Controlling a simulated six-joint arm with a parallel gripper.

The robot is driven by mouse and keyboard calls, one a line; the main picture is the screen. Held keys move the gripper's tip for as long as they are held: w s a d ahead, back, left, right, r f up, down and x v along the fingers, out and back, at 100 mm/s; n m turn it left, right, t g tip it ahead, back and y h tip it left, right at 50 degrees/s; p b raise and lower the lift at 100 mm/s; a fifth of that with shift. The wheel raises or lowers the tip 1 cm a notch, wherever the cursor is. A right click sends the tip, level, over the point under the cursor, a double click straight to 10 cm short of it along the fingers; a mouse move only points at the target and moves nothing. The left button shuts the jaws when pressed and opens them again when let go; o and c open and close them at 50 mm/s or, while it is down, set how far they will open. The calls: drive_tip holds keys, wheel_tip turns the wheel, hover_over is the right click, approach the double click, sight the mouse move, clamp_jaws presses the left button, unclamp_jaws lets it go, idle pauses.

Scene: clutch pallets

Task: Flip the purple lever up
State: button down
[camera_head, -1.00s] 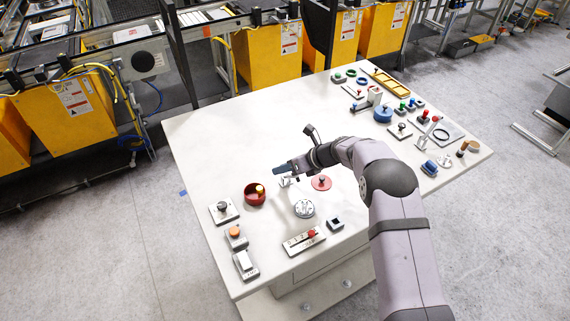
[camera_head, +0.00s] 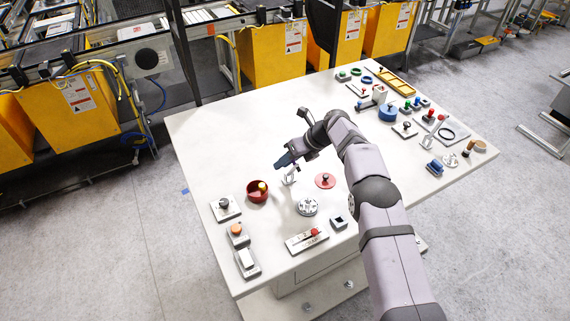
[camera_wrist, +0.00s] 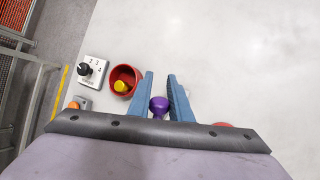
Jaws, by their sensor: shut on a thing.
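The purple lever's knob (camera_wrist: 159,106) shows in the wrist view between the two blue fingers of my gripper (camera_wrist: 163,90). The fingers are shut on the knob. In the head view my gripper (camera_head: 283,162) is above a small pale bracket (camera_head: 290,179) on the white table. The purple knob itself is hidden there by the fingers. The lever's exact angle cannot be told.
A red disc with a knob (camera_head: 325,181) is to the right, and a round grey dial (camera_head: 307,206) is in front. Switch plates line the left edge; several items crowd the right side.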

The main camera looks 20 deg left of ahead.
drive_tip(key=shift+r, duration=0.1)
idle(0.5)
drive_tip(key=c, duration=1.6)
unclamp_jaws()
drive_tip(key=shift+a, duration=0.1)
drive_tip(key=shift+c, duration=0.2)
drive_tip(key=b+v, duration=0.2)
drive_tip(key=v, duration=0.5)
drive_tip(key=shift+b, duration=0.4)
drive_tip(key=shift+r, duration=0.1)
